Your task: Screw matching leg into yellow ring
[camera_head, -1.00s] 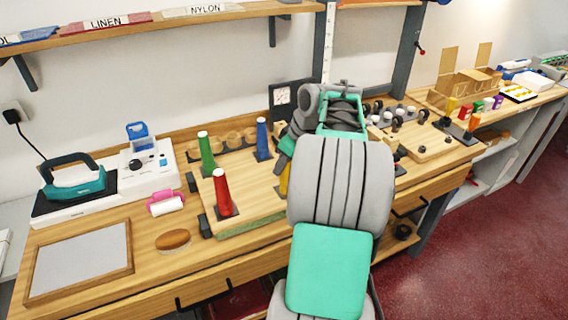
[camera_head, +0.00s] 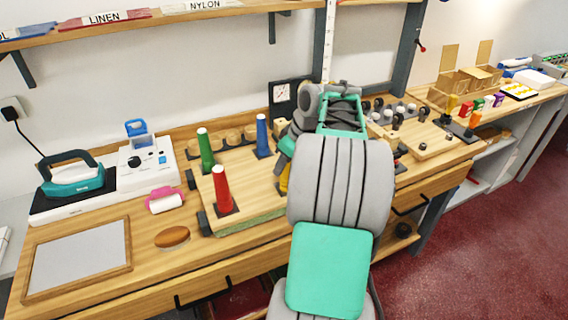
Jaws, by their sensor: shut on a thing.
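A yellow leg (camera_head: 284,178) shows as a narrow strip at the right part of the light wooden board (camera_head: 250,200), left of my arm. My gripper (camera_head: 284,163) is mostly hidden behind my own arm and is shut on the yellow leg. The leg looks roughly upright. Its lower end and the yellow ring are hidden or cannot be made out, so I cannot tell how they meet. A red leg (camera_head: 222,190), a green leg (camera_head: 206,150) and a blue leg (camera_head: 263,137) stand upright on the board, each at a dark square base.
A teal iron (camera_head: 72,175) and a white machine (camera_head: 147,160) stand at the left. A pink-and-white roller (camera_head: 165,200), a brown oval pad (camera_head: 172,237) and a framed grey panel (camera_head: 78,258) lie in front. Small dark and white parts (camera_head: 397,120) crowd the right side.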

